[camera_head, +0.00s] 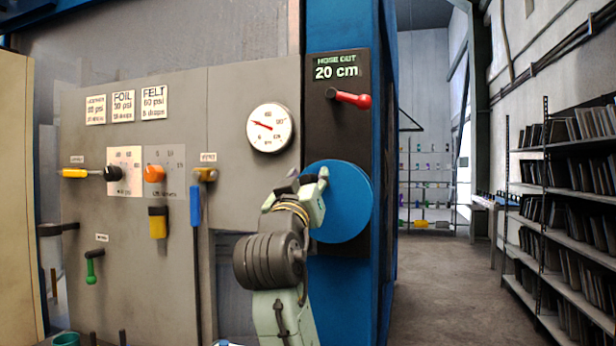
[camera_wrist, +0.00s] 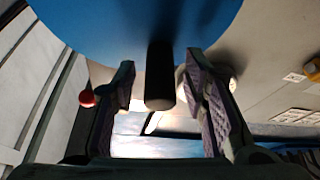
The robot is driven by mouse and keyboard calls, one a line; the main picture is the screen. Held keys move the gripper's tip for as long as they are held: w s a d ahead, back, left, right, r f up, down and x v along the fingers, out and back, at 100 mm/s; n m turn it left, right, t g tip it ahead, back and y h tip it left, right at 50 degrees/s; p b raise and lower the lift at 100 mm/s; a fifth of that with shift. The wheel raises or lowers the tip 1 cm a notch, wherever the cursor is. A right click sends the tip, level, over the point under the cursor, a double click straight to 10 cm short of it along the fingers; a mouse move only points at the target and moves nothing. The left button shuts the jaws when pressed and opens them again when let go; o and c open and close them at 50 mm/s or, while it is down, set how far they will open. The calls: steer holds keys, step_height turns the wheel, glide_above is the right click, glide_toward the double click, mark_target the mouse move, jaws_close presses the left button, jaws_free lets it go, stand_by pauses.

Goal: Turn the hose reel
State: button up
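The hose reel is a round blue disc (camera_head: 345,220) on the dark panel of the blue column in the head view. It also fills the top of the wrist view (camera_wrist: 90,25). A black cylindrical handle (camera_wrist: 160,90) sticks out from the disc. My gripper (camera_head: 308,180) is at the disc's upper left edge. In the wrist view its fingers (camera_wrist: 160,65) are open, one on each side of the handle, with gaps showing on both sides. The handle is not clearly visible in the head view. A display (camera_head: 336,67) above the reel reads "HOSE OUT 20 cm".
A red-handled lever (camera_head: 350,98) sits above the reel. A round gauge (camera_head: 269,128), a blue lever (camera_head: 195,205), an orange knob (camera_head: 154,174) and a yellow handle (camera_head: 158,222) are on the grey panel to the left. Shelves (camera_head: 570,230) stand at right beyond open floor (camera_head: 432,285).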

steer(key=shift+c, duration=0.6)
jaws_close()
